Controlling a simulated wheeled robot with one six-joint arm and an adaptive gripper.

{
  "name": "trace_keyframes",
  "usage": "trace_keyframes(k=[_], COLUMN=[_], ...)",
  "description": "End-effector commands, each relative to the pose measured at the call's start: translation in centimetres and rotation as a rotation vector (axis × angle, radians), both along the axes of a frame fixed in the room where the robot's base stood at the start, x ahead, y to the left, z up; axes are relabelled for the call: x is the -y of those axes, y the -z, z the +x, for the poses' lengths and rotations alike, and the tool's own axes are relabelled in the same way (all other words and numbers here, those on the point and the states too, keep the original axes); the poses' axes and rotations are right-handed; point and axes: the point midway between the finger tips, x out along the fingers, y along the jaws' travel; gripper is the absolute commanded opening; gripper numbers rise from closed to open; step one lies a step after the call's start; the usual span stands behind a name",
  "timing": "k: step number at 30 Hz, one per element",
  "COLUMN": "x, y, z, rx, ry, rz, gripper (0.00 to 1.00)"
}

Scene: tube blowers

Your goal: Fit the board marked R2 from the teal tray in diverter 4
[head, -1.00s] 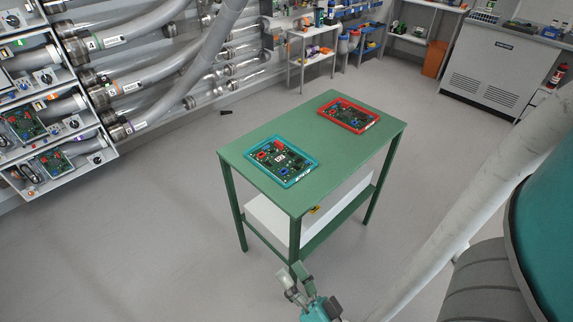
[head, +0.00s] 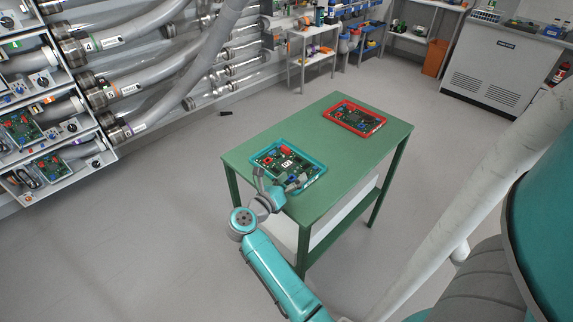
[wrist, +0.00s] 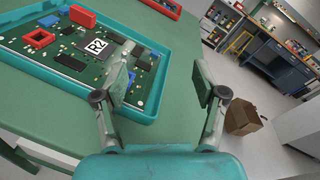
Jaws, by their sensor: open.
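The teal tray (head: 322,172) lies on the green table and holds a green circuit board (head: 270,158) with red and blue parts. In the wrist view the board (wrist: 68,60) carries a white label reading R2 (wrist: 97,46). My gripper (head: 279,183) is at the near edge of the teal tray.
A red tray (head: 381,122) with another board is at the table's far end. The green table (head: 335,185) has bare room between the trays. Open panels with boards (head: 50,165) line the left wall. A small dark object (head: 226,113) lies on the floor.

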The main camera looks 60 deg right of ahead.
Motion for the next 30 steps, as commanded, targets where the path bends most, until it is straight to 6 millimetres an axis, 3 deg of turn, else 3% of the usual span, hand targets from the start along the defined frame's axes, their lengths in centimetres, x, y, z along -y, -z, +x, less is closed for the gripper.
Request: trace_keyframes(k=[6,15,22,30], x=[3.3,5.3,5.7,8.2], y=[-0.6,-3.2,-4.2,-1.7], z=[4.9,11.1,12.8,12.3], rx=[0.246,0.496,0.551,0.555], ry=[0.143,0.307,0.352,0.356], rz=[0.224,0.513,0.600,0.605], gripper=[0.71,0.71,0.71,0.71])
